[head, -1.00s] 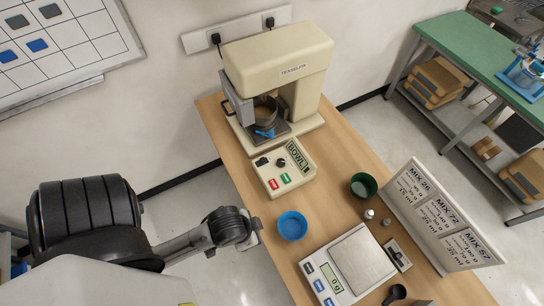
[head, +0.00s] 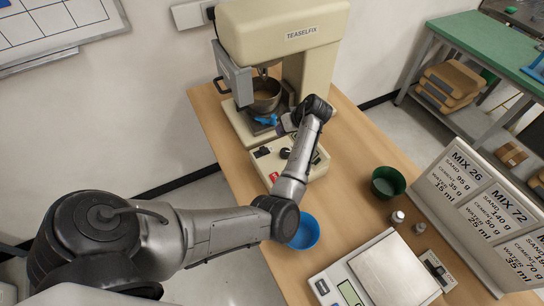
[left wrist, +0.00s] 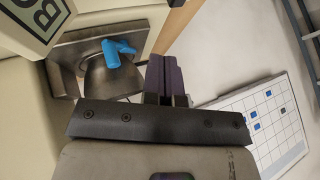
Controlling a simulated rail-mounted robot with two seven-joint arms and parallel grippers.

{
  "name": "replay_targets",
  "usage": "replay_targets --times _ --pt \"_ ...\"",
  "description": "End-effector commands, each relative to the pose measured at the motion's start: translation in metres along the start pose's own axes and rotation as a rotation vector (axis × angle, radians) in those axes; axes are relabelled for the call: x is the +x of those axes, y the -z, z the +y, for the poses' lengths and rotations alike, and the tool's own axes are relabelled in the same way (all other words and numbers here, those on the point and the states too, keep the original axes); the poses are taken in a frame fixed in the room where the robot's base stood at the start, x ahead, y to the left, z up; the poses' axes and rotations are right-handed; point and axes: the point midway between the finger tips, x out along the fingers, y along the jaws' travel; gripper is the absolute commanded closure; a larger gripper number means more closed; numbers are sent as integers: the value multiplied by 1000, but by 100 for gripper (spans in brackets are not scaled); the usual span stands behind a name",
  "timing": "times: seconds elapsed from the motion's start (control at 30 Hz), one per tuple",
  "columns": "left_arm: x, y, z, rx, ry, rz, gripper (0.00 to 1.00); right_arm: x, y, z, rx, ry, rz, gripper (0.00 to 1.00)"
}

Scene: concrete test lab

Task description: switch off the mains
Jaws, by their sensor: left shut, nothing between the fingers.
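A cream control box (head: 262,164) stands on the bench before the mixer. It has a red button (head: 274,176), a dark knob (head: 285,153) and a black switch (head: 262,152); my arm hides its green button. A wall socket strip (head: 187,15) is partly in view behind the mixer. My left gripper (head: 286,123) is above the box's back edge, beside the mixer bowl (head: 264,95). My right gripper is not in view.
The cream mixer (head: 290,40) has a blue clip-like part (head: 266,119) by its bowl, close to my gripper. A blue bowl (head: 305,232) is beside my forearm. A green bowl (head: 388,182), weights, a scale (head: 385,275) and a mix sign (head: 470,185) stand to the right.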

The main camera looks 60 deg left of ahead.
Motion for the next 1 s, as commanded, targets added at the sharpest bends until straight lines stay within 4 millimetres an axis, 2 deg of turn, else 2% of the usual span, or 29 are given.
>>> replay_targets --times 0.03,0.3,0.67,0.87,1.0 --pt "2 -7 16 -20 12 -28 100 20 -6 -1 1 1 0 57" --pt "-23 -13 46 -75 69 -88 100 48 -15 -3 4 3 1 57" --pt "-32 -14 50 -83 80 -96 100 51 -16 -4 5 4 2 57" --pt "-31 -14 50 -83 80 -96 100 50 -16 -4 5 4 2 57" --pt "-23 -15 50 -82 81 -96 100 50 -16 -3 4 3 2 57"
